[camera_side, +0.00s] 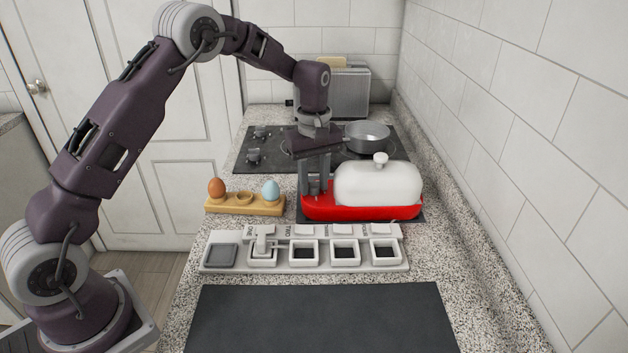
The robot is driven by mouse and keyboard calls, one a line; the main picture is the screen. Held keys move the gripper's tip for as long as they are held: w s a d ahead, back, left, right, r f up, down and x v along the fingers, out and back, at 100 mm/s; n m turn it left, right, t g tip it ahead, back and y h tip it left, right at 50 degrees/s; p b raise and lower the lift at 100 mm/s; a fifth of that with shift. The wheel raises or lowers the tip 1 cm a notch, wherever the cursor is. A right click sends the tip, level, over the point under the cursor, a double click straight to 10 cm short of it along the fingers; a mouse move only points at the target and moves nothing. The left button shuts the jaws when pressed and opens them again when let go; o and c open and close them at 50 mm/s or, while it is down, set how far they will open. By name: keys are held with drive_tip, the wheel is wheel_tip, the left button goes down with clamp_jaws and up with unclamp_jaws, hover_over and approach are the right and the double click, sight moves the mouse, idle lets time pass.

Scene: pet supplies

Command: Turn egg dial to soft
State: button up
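A red-based egg cooker (360,211) with a white domed lid (378,184) stands mid-counter on a dark mat. My gripper (315,186) points down over the left end of the red base, just left of the lid. Its two fingers show with a small grey knob-like piece low between them. This may be the dial, but my fingers partly cover it. I cannot tell whether the fingers touch it, and no dial marking or "soft" label can be read.
A wooden egg holder (245,208) with a brown egg (216,187) and a blue egg (271,190) stands left. A light tray of square cups (304,265) lies in front, then a bare dark mat (320,318). A pot (367,137) and a toaster (347,92) stand behind.

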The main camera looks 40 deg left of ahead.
clamp_jaws()
drive_tip(key=shift+m, duration=0.4)
drive_tip(key=m, duration=0.7)
drive_tip(key=shift+r, duration=0.1)
drive_tip(key=m, duration=0.4)
drive_tip(key=shift+m, duration=2)
